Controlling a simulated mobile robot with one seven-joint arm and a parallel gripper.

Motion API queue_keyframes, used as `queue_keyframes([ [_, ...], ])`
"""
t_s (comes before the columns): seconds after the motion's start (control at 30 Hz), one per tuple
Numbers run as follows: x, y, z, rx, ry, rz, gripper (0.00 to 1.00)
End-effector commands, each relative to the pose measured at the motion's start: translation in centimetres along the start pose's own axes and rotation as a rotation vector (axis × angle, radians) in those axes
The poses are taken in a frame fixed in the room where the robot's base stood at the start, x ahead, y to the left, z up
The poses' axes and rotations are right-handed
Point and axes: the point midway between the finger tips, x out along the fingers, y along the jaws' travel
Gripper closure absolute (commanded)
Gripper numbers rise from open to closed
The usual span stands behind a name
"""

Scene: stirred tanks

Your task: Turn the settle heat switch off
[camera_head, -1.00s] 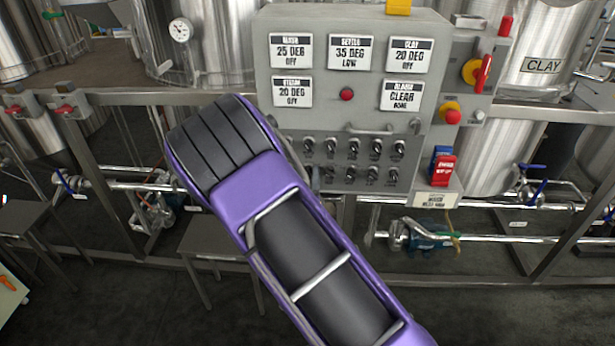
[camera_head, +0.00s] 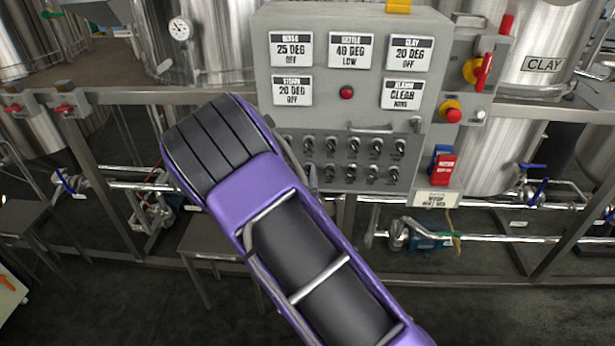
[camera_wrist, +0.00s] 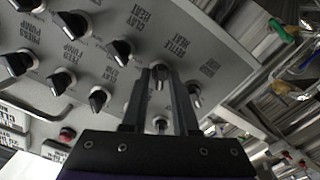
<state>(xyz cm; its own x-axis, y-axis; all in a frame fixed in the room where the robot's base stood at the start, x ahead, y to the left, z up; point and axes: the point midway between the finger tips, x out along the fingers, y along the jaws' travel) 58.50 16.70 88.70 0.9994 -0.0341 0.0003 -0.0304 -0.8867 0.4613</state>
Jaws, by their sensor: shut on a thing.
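In the wrist view, my gripper (camera_wrist: 160,72) has its two dark fingers on either side of a switch knob, shut on it. In the head view, the settle display (camera_head: 351,50) reads 40 DEG LOW.
The clay heat switch (camera_wrist: 121,52) sits just left of my fingers, and another knob (camera_wrist: 194,92) sits just right. Several switches fill the grey panel (camera_head: 350,113). A red emergency button (camera_head: 452,114) and a red-yellow handle (camera_head: 483,72) are to its right.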

Motion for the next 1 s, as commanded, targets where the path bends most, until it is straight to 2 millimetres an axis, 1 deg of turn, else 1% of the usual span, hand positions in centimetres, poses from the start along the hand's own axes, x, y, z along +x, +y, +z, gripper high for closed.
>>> queue_keyframes([
  [0.4, -0.05, -0.08, 0.08, -0.332, 0.000, -0.001, 1.00],
  [0.6, -0.07, -0.10, 0.11, -0.460, -0.002, -0.001, 1.00],
  [0.8, -0.05, -0.05, 0.10, -0.543, -0.002, 0.000, 1.00],
  [1.0, -0.06, -0.07, 0.10, -0.579, -0.002, 0.000, 1.00],
])
